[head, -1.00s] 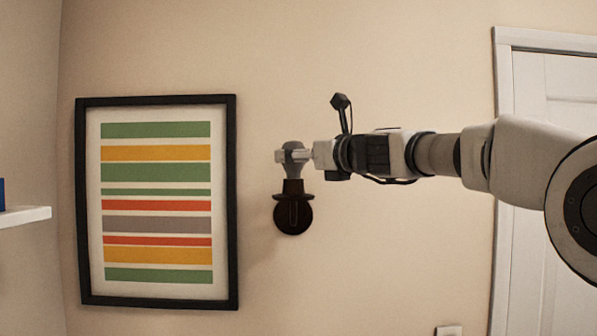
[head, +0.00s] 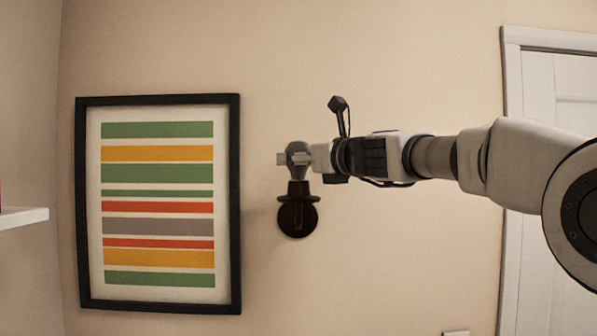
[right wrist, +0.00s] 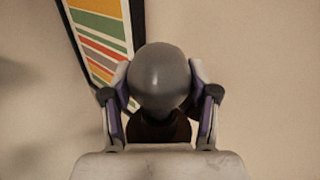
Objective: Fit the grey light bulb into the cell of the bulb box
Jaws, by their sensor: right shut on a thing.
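The grey light bulb (head: 297,147) is held in my right gripper (head: 296,158), in front of the wall. Its rounded grey top fills the middle of the right wrist view (right wrist: 161,78), with a gripper finger on each side. The bulb sits directly above a dark brown wall fitting (head: 297,212) with a flared collar and a round base. Its lower end meets or is hidden by the collar; I cannot tell whether it is still seated there. The bulb looks upright. The bulb box is in neither view. My left gripper is not in view.
A framed striped picture (head: 158,203) hangs on the wall left of the bulb. A white shelf (head: 22,217) juts in at the left edge. A white door (head: 555,110) stands at the right behind my right arm. The wall around the fitting is bare.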

